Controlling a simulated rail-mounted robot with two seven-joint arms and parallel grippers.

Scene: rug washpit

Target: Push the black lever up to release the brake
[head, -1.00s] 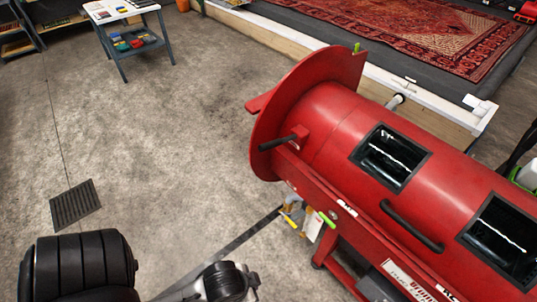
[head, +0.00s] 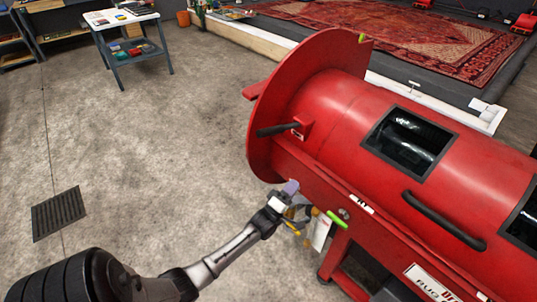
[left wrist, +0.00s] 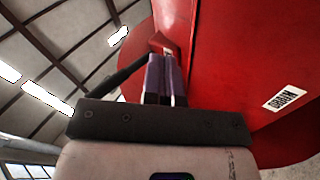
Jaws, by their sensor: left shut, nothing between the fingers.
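The black lever (head: 277,130) sticks out to the left from a small red bracket on the end of the red drum machine (head: 345,110). In the left wrist view the lever (left wrist: 124,73) slants down to the left from its bracket, beyond and left of the fingers. My left gripper (head: 291,186) is below the lever, close to the machine's red side rail. In the left wrist view its purple-grey fingers (left wrist: 165,80) are together and empty, pointing up toward the bracket. I see a gap between gripper and lever in the head view. My right gripper is not in view.
A green-handled part (head: 337,219) and yellow-tipped fittings hang beside my left gripper. A black grab bar (head: 443,220) runs along the drum. A floor grate (head: 58,213) lies at the left, with open concrete around it. A small table (head: 130,35) stands at the back.

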